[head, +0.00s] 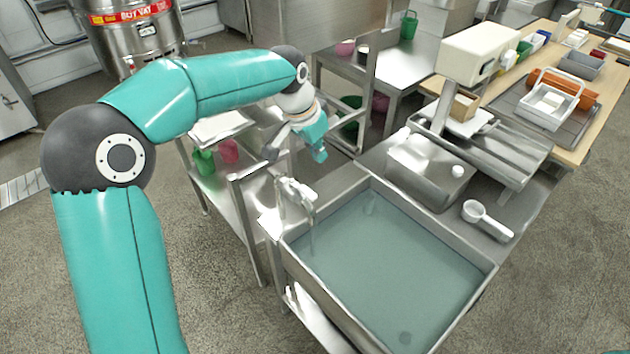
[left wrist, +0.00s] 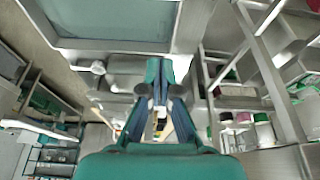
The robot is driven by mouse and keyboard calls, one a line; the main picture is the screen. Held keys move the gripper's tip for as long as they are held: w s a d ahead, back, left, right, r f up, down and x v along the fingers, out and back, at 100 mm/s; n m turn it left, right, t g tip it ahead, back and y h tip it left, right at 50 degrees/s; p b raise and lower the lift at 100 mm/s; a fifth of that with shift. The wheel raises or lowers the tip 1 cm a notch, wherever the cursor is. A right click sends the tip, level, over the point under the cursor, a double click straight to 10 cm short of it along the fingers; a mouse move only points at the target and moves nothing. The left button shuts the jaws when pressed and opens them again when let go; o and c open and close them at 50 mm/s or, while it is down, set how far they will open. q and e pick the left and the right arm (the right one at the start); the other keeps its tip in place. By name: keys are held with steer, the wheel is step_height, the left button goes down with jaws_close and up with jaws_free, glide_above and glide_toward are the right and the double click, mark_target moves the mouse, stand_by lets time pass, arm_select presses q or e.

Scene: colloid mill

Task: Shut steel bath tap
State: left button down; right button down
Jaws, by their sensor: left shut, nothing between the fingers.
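The steel bath (head: 385,255) is a square steel tank filled with greenish water; it also shows at the top of the left wrist view (left wrist: 110,46). The tap (head: 297,190) stands at the bath's far left corner, pale on top with its spout over the water. A thin, faint stream seems to hang below the spout. My left gripper (head: 318,150) is just beyond and above the tap, apart from it in the head view. Its fingers (left wrist: 158,75) are shut and empty in the left wrist view. My right gripper is not in view.
A steel box (head: 430,170) and a white scoop (head: 487,220) are to the right of the bath. A white scale (head: 490,55) stands behind. A shelf (head: 240,170) with green and pink cups is left of the tap.

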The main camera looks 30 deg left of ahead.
mark_target(308, 193)
arm_select(q)
step_height(308, 193, down, 9)
steer(key=s+p, duration=0.1)
steer(key=p, duration=0.1)
steer(key=shift+a+p, duration=0.15)
steer(key=shift+p, duration=0.15)
steer(key=shift+s+a, duration=0.15)
stand_by(0.4)
